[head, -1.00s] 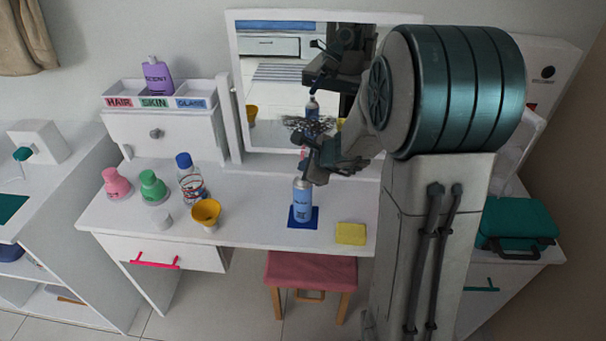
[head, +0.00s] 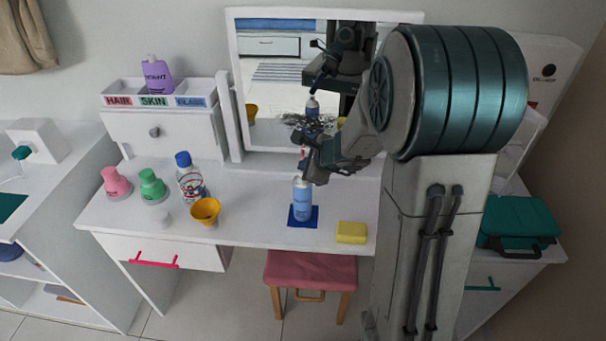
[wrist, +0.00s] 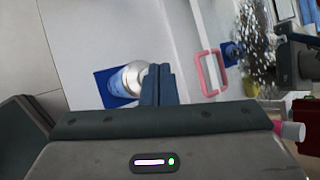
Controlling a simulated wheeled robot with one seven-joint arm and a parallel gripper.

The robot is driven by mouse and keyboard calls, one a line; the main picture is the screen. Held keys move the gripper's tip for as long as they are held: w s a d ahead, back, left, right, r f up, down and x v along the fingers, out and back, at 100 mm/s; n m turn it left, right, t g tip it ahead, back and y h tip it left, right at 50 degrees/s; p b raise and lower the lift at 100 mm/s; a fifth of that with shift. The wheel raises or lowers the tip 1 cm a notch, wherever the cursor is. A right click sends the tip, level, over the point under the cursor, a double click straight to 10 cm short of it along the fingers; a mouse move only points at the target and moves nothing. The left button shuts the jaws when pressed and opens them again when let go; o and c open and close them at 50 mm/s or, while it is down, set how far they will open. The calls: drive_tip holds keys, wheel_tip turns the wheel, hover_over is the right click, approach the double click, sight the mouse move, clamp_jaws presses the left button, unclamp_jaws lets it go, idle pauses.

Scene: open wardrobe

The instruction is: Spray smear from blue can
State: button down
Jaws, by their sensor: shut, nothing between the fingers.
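The blue spray can (head: 302,200) stands upright on a dark blue square mat (head: 291,222) on the white vanity top. It also shows from above in the wrist view (wrist: 128,78). My gripper (head: 310,168) is shut and empty. Its fingers are just above or beside the can's top; contact is unclear. In the wrist view the closed fingers (wrist: 158,85) overlap the can's right edge. The dark speckled smear (head: 318,121) is on the lower part of the mirror, behind my gripper, and shows in the wrist view (wrist: 257,45).
A yellow sponge (head: 351,232) lies right of the mat. A yellow cup (head: 205,211), a clear bottle with blue cap (head: 190,182) and green (head: 152,187) and pink (head: 116,184) bottles stand left. A pink loop handle (wrist: 209,72) is near the mirror. A pink stool (head: 311,268) is below.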

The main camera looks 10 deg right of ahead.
drive_tip(key=shift+f, duration=0.25)
drive_tip(key=shift+r, duration=0.4)
idle(0.3)
wheel_tip(320, 180, up, 6)
drive_tip(key=p, duration=0.5)
idle(0.6)
